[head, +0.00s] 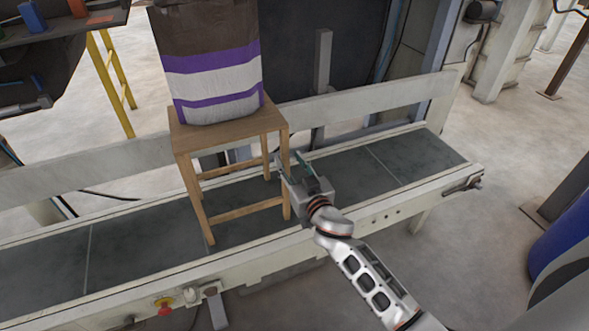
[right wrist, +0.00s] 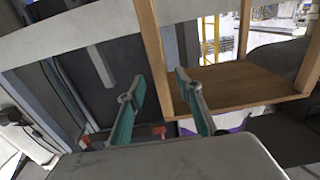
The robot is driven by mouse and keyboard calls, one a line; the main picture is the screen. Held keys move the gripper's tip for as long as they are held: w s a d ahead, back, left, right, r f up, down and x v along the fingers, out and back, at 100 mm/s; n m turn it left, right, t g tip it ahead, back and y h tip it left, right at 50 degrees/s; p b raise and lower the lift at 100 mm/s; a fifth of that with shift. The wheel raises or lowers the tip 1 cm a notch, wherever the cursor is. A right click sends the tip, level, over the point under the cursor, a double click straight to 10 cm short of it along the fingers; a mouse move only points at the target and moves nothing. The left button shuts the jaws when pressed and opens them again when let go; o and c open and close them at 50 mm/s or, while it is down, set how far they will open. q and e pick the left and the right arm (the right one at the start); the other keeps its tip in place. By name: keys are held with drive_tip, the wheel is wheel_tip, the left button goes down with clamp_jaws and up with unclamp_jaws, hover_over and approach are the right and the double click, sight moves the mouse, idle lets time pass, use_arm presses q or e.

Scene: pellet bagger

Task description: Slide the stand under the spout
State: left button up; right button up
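The wooden stand (head: 232,133) stands upright on the dark conveyor belt, with a brown, white and purple bag (head: 213,80) on its top. In the right wrist view the stand (right wrist: 225,78) appears upside down. My right gripper (head: 290,163) is beside the stand's right-hand leg. Its two green fingers (right wrist: 160,88) are spread apart, and the leg shows between them in the right wrist view; whether they touch it I cannot tell. My left gripper is not in view. I cannot make out the spout in either view.
The conveyor (head: 140,236) runs from lower left to upper right, with pale rails along both sides. Its belt is clear right of the stand. A red button (head: 164,308) is on the near rail. A blue drum (head: 565,245) is at right.

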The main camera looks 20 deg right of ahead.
sight(286, 155)
drive_tip(key=shift+w, duration=1.9)
clamp_jaws()
